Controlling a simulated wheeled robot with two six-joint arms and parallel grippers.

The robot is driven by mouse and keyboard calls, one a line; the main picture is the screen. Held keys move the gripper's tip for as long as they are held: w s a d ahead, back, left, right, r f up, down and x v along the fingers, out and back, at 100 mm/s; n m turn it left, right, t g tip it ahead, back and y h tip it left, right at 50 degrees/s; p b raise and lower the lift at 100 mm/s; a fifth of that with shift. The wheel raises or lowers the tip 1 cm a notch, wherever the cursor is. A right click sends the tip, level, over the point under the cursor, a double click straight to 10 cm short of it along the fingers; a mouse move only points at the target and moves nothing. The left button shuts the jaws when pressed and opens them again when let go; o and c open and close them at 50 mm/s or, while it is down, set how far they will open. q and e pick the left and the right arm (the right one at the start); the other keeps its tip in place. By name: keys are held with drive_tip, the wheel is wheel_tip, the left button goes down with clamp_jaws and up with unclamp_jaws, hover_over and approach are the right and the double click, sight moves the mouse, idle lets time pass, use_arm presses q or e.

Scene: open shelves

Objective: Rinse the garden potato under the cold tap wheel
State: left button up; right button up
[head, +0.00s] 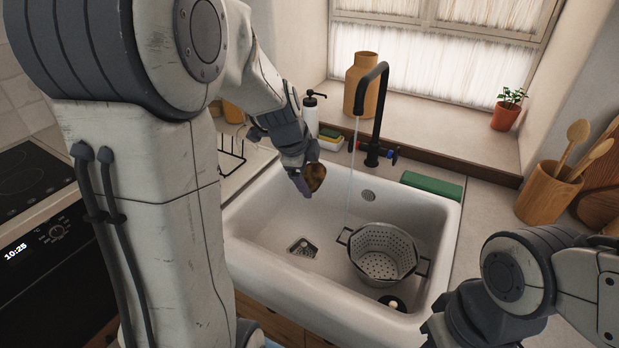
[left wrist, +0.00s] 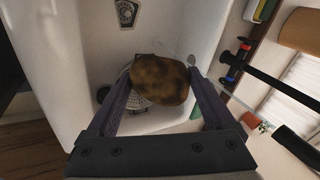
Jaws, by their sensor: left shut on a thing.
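The brown garden potato (head: 316,176) is between the fingers of my left gripper (head: 308,183), which is shut on it above the left back part of the sink. The left wrist view also shows the potato (left wrist: 160,80) between both fingers. The black tap (head: 378,112) stands behind the sink, and a thin water stream (head: 350,180) falls from its spout. The potato is to the left of the stream, apart from it. A blue tap wheel (head: 394,157) is on the tap's right side. My right arm shows at lower right, but its fingers are out of view.
A green block (head: 432,185), a soap bottle (head: 311,115) and sponges (head: 330,139) line the back edge. A utensil pot (head: 546,193) stands right.

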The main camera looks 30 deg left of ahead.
use_arm(q)
drive_tip(key=w+d+f+p, duration=0.1)
drive_tip(key=w+d+p, duration=0.1)
drive_tip(key=w, duration=0.4)
drive_tip(key=w+d+f+p, duration=0.1)
drive_tip(key=w+d+p, duration=0.1)
drive_tip(key=w+p, duration=0.3)
drive_tip(key=shift+w+d+f, duration=0.35)
drive_tip(key=shift+w+d, duration=0.05)
drive_tip(key=shift+w, duration=0.65)
drive_tip(key=shift+d, duration=0.1)
drive_tip(key=shift+s+d, duration=0.25)
drive_tip(key=shift+d, duration=0.2)
